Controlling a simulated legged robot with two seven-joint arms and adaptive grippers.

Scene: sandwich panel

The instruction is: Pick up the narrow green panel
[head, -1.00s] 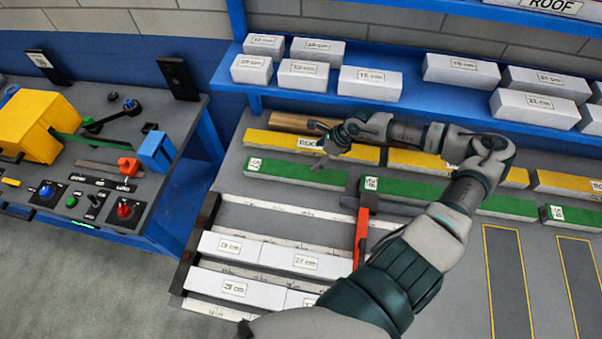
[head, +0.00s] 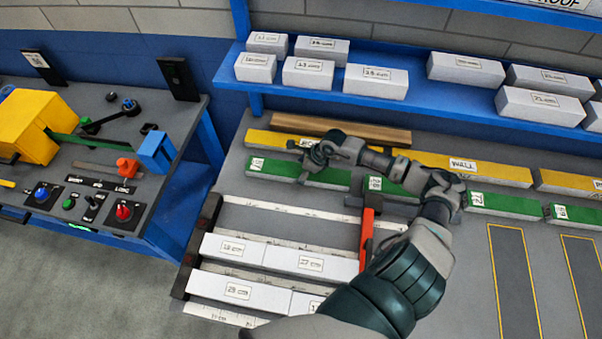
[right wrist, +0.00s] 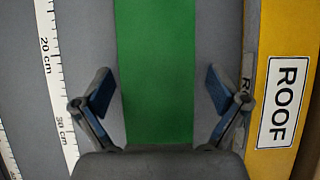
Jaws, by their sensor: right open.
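Several green panels lie in a row on the grey table in the head view. The leftmost green panel (head: 272,167) is under my right gripper (head: 308,166), which hides part of its middle. In the right wrist view the green panel (right wrist: 157,50) runs straight up the picture between the two spread fingers of my right gripper (right wrist: 158,86). The gripper is open, with a gap between each finger and the panel's sides. Whether the fingertips are level with the panel I cannot tell. My left gripper is not in view.
Yellow panels (head: 490,173) lie just behind the green row; one marked ROOF (right wrist: 283,100) is close to the right finger. White blocks (head: 375,80) stand on a blue shelf behind. A measuring rack with a red stop (head: 367,235) is in front. A control bench (head: 100,170) stands left.

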